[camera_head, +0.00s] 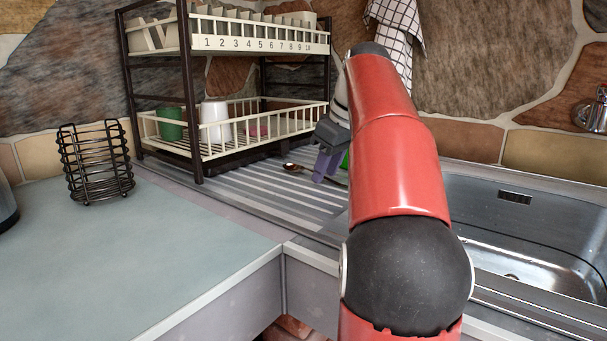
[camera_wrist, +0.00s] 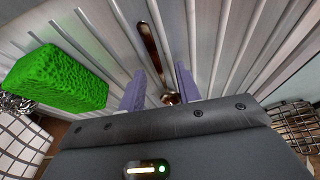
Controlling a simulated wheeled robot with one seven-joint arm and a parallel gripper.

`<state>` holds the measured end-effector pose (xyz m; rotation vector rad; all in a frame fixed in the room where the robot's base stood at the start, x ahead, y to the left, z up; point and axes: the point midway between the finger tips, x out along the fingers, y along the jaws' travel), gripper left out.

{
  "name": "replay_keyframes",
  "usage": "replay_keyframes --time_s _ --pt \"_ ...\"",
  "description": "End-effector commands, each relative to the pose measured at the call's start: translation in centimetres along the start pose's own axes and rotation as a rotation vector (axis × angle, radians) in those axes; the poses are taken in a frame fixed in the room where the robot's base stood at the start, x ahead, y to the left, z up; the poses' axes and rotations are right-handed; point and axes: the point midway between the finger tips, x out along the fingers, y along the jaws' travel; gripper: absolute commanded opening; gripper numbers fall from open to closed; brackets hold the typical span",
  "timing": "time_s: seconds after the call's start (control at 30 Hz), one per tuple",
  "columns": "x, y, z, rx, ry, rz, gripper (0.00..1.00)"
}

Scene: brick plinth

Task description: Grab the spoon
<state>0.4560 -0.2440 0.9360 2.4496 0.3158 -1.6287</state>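The spoon (camera_wrist: 149,42) shows in the wrist view as a long brown and silvery piece lying on the ribbed drainboard. It runs from the top middle down to between my fingers. In the head view one rounded dark end of the spoon (camera_head: 290,167) shows left of my gripper, and the rest is partly hidden by it. My gripper (camera_wrist: 161,78) is open, with one purple finger on each side of the spoon. In the head view my gripper (camera_head: 327,163) points down over the drainboard. I cannot tell how high the fingertips are above it.
A green sponge (camera_wrist: 58,78) lies left of my gripper in the wrist view. A two-level dish rack (camera_head: 191,120) with cups stands behind left. A wire basket (camera_head: 95,165) stands on the counter (camera_head: 150,255). The sink (camera_head: 530,235) is at right.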

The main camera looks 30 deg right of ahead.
Motion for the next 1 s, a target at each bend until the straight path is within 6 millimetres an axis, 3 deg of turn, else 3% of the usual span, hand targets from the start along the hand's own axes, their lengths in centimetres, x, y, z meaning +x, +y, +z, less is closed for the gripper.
replay_keyframes --time_s 0.23,0.5,1.0 --pt "0.17 0.0 0.09 0.0 0.0 0.0 0.33" --pt "0.15 0.01 0.08 0.0 0.0 0.0 0.0" --pt "-0.68 0.07 -0.02 0.0 0.001 0.002 0.0"
